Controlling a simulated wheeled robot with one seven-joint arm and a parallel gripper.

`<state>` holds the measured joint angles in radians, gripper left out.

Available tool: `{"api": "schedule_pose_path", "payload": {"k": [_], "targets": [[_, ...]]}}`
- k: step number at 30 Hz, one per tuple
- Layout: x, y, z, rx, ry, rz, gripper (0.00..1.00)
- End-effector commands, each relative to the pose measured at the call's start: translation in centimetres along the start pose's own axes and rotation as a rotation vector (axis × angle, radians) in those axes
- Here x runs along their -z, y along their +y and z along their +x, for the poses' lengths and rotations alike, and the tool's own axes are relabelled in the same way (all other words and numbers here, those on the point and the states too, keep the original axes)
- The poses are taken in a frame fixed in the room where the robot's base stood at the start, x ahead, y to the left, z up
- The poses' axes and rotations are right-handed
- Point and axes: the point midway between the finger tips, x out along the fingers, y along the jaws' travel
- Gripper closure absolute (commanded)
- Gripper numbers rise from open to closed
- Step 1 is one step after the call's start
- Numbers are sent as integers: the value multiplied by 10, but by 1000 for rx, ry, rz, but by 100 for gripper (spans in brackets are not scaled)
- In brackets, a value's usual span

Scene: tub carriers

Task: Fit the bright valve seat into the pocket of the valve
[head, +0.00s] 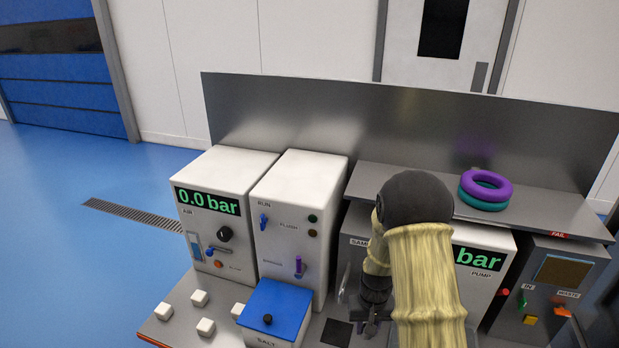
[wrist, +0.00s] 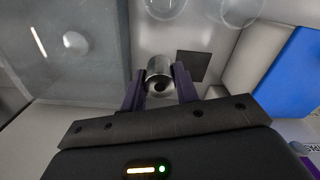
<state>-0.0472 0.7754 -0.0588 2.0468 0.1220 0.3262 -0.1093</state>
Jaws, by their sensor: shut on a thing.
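In the wrist view my gripper (wrist: 159,71) is shut on a small shiny metal piece with a dark round hole, which looks like the bright valve seat (wrist: 158,68). The piece sits between the two dark purple fingers, its holed face toward the camera. In the head view my gripper (head: 371,318) is low over the bench, right of the blue-lidded box, and mostly hidden by my arm. The piece cannot be made out there. I cannot identify the valve or its pocket in either view.
A dark square (wrist: 193,66) lies on the bench beside the held piece. The blue SALT box (head: 272,308) is left of my gripper; several white blocks (head: 199,298) lie farther left. White instrument cabinets (head: 298,190) stand behind. Purple and teal rings (head: 486,186) rest on the shelf.

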Motion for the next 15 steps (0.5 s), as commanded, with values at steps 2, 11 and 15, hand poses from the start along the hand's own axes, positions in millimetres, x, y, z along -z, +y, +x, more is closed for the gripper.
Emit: {"api": "schedule_pose_path", "payload": {"k": [2,11,15], "targets": [[1,0,20,0,1,0,100],[2,-1,86,1,1,-2,100],[1,-1,114,1,1,-2,100]]}}
